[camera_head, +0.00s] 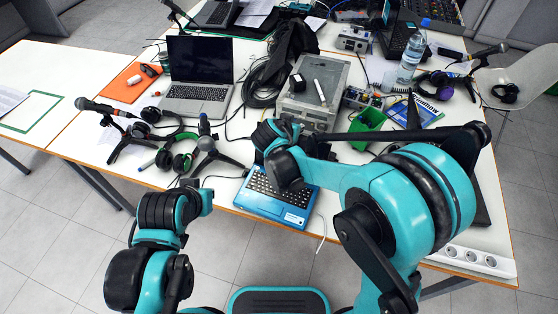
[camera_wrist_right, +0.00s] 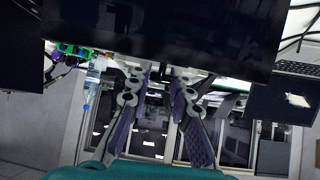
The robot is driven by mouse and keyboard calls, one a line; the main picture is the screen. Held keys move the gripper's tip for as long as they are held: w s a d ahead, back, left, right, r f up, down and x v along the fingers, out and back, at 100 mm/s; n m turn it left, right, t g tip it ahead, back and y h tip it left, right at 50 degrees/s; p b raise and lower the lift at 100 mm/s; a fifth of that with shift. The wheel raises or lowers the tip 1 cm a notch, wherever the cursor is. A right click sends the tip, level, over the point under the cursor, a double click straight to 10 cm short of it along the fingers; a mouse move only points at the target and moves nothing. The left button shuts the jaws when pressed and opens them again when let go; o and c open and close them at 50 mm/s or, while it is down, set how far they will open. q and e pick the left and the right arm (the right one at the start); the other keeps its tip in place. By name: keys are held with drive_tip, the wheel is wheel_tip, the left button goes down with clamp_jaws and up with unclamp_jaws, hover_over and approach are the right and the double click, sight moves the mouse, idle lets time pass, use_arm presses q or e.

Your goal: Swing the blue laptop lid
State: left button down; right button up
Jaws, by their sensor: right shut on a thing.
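The blue laptop (camera_head: 265,207) lies at the table's front edge in the head view, its dark keyboard showing. My right arm covers its back right part, and I cannot make out its lid there. In the right wrist view a large dark panel, apparently the lid (camera_wrist_right: 220,40), fills the top. My right gripper (camera_wrist_right: 158,75) has its fingers at the panel's lower edge in that view and is shut on it; the contact is hard to see. In the head view its fingers are hidden behind my arm. My left arm is at lower left, its fingers not visible.
A grey laptop (camera_head: 200,72), headphones (camera_head: 175,155) and a microphone on a stand (camera_head: 207,145) are left of the blue laptop. A grey case (camera_head: 325,80) stands behind it, a green box (camera_head: 368,125) to the right. A power strip (camera_head: 470,258) lies at right.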

drive_tip(key=s, duration=0.1)
drive_tip(key=s+a, duration=0.1)
drive_tip(key=s, duration=0.1)
drive_tip(key=s+r, duration=0.1)
drive_tip(key=shift+s+a+p, duration=0.2)
drive_tip(key=shift+a+p, duration=0.2)
drive_tip(key=shift+s+a, duration=0.35)
drive_tip(key=shift+s, duration=0.55)
drive_tip(key=shift+s+a, duration=0.4)
drive_tip(key=shift+s, duration=0.45)
drive_tip(key=shift+s+a, duration=0.35)
drive_tip(key=shift+s, duration=0.55)
drive_tip(key=shift+s+a+f+b, duration=0.25)
drive_tip(key=shift+s+a+f, duration=0.1)
drive_tip(key=shift+s, duration=0.5)
drive_tip(key=shift+s+a+f+b, duration=0.25)
drive_tip(key=shift+s+a+f, duration=0.05)
drive_tip(key=shift+s, duration=0.5)
drive_tip(key=shift+s+a+f+b, duration=0.25)
drive_tip(key=shift+s+a+f, duration=0.1)
drive_tip(key=shift+s, duration=0.5)
